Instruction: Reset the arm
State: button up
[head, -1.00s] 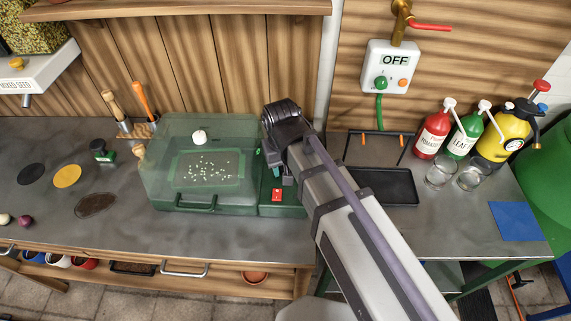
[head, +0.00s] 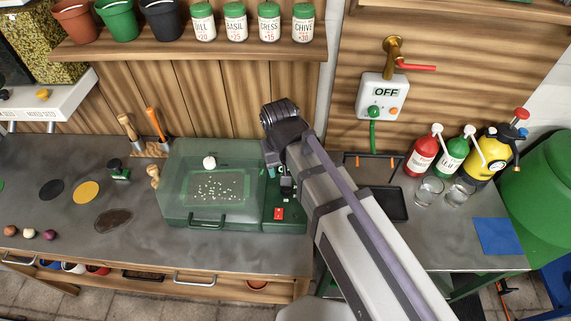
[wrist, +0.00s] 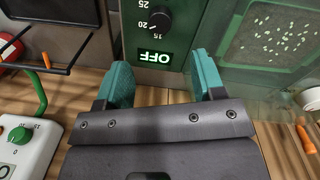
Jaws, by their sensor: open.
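My gripper (wrist: 162,85) is open and empty in the wrist view, its two teal fingers spread apart. Between and beyond them is the green control panel (wrist: 184,30) of the propagator box, with a black dial and an "OFF" display. In the head view my arm reaches up from the lower right, and my gripper hangs over the right side of the green box (head: 207,221), partly hidden by my own wrist. The box has a clear lid, shut, with a white knob (head: 209,162) and pale seeds inside. A red switch (head: 279,213) is on the panel's front.
A wall controller (head: 384,97) reads "OFF". Red and green bottles (head: 423,157), a yellow sprayer (head: 485,152) and glasses stand at the right. A black tray (head: 386,203) lies beside my arm. Pots and labelled jars (head: 203,22) line the shelf above.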

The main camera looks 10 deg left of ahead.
jog(key=shift+s+r, duration=0.1)
jog(key=shift+r, duration=0.2)
jog(key=d+m, duration=0.5)
jog(key=d, duration=2.4)
jog(key=shift+m+y, duration=0.3)
jog(key=shift+m, duration=0.1)
